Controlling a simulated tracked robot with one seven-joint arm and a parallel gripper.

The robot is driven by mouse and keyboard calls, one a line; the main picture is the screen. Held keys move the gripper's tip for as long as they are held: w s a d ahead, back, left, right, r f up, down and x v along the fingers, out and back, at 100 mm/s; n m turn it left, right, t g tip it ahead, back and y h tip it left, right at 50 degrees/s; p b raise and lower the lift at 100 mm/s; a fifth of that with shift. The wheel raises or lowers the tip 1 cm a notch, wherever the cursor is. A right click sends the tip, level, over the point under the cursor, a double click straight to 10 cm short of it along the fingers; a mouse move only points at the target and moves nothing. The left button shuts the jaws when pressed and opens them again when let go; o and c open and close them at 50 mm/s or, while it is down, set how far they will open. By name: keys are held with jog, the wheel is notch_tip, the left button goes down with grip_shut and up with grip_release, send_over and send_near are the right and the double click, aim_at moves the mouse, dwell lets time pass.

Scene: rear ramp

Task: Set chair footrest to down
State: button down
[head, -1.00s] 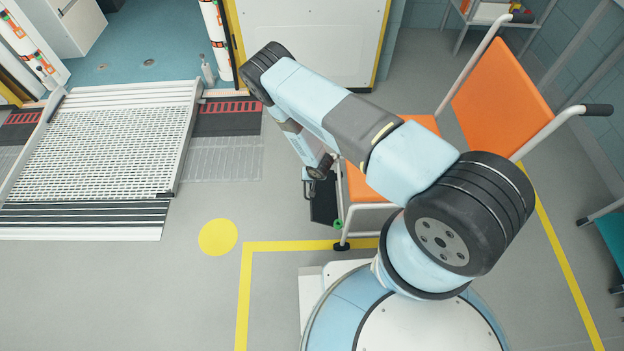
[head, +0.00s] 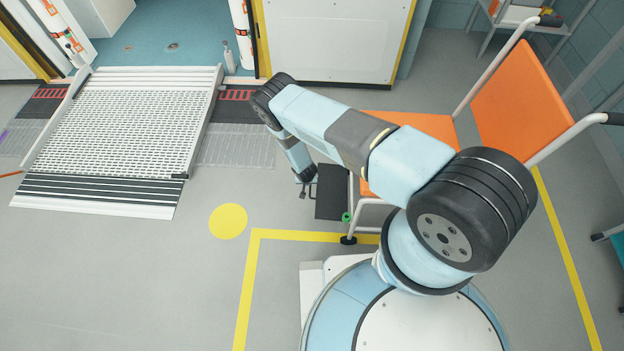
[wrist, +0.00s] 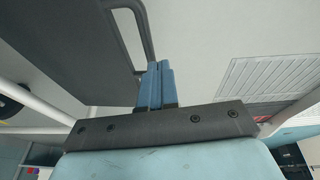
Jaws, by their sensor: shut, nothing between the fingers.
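The orange chair (head: 410,122) with a white tube frame stands right of centre in the head view, partly hidden behind my arm. Its footrest, a dark flat plate (head: 332,195), sits at the chair's front left, low near the floor. I cannot tell its exact tilt. In the wrist view the dark plate (wrist: 75,45) fills the upper left, with a grey loop bar (wrist: 146,35) along its edge. My gripper (head: 306,187) is beside the plate's left edge. Its blue fingers (wrist: 155,72) are shut and empty, close to the loop bar; contact is unclear.
A perforated ramp (head: 130,130) lies at the left. A white cabinet (head: 335,40) stands behind. A yellow disc (head: 228,221) and yellow lines mark the grey floor, which is clear left of the chair. A trolley (head: 520,20) stands at the back right.

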jog(key=shift+a+f, duration=0.15)
jog(key=shift+f, duration=0.45)
jog(key=shift+r, duration=0.1)
jog(key=s+a+r, duration=0.2)
jog(key=a+r, duration=0.3)
jog(key=r, duration=0.7)
jog(key=shift+s+r, duration=0.15)
jog(key=shift+a, duration=0.1)
